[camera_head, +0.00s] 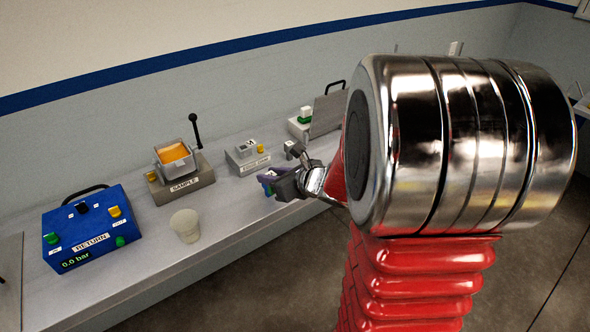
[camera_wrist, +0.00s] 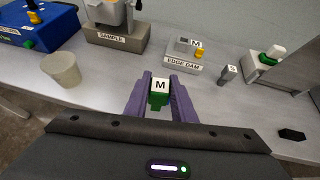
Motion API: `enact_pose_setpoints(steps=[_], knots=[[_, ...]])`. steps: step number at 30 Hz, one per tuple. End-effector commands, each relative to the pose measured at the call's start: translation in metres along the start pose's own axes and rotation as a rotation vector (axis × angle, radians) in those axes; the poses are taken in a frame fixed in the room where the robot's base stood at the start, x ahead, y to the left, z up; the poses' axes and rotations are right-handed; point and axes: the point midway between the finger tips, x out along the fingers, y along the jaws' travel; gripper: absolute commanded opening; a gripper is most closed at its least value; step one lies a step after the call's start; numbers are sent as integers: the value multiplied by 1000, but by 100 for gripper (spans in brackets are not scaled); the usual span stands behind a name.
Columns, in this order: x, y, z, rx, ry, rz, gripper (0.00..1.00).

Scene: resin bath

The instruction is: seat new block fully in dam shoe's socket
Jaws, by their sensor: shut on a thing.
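My gripper (camera_wrist: 159,96) is shut on the new block (camera_wrist: 160,88), which has a white top marked M and a green lower part. The block sits between the two purple fingers, above the bench. In the head view my gripper (camera_head: 271,184) is partly hidden by my own arm. The dam shoe (camera_wrist: 182,60), a pale grey body labelled EDGE DAM with a yellow knob and an M-marked top, stands beyond the block, slightly right, apart from it. It also shows in the head view (camera_head: 248,162), left of and behind the gripper. The socket's inside cannot be made out clearly.
A grey piece marked S (camera_wrist: 229,74) stands right of the shoe. A black block (camera_wrist: 292,134) lies at the right. The SAMPLE unit (camera_head: 181,186), a cup (camera_head: 186,225) and the blue RETURN box (camera_head: 92,232) stand left. Bench between gripper and shoe looks clear.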

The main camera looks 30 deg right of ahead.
Motion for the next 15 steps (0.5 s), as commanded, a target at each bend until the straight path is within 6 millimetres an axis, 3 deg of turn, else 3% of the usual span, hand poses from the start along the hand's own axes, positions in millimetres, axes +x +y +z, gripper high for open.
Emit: enact_pose_setpoints(steps=[3,15], knots=[[18,32,3,-15,1,31,1],[66,122,7,-52,12,104,1]])
